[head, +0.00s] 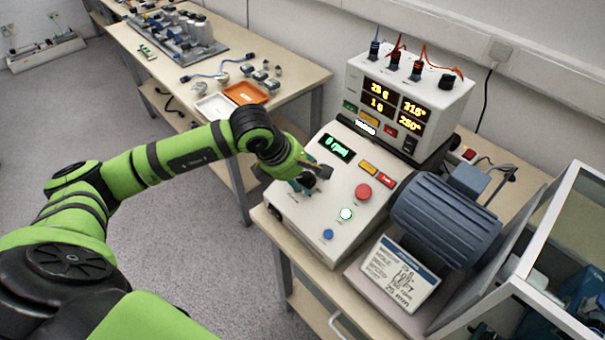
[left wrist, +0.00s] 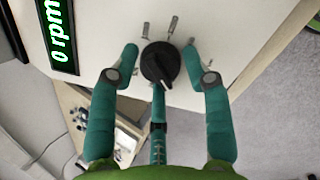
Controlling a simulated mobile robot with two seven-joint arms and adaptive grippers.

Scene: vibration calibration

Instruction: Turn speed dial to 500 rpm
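The speed dial (left wrist: 160,64) is a round black knob on the light control panel, with tick marks around it. In the left wrist view my left gripper (left wrist: 160,68) is open, with teal fingers on either side of the dial and gaps between fingers and knob. In the head view the left gripper (head: 310,178) is over the left part of the control box (head: 330,225) and hides most of the dial. The green display (head: 337,147) reads 0 rpm; it also shows in the left wrist view (left wrist: 58,35). My right gripper is not in view.
A meter unit (head: 408,100) with cables stands behind. A blue-grey motor (head: 445,218) and a lettered sign (head: 399,274) are to the right.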

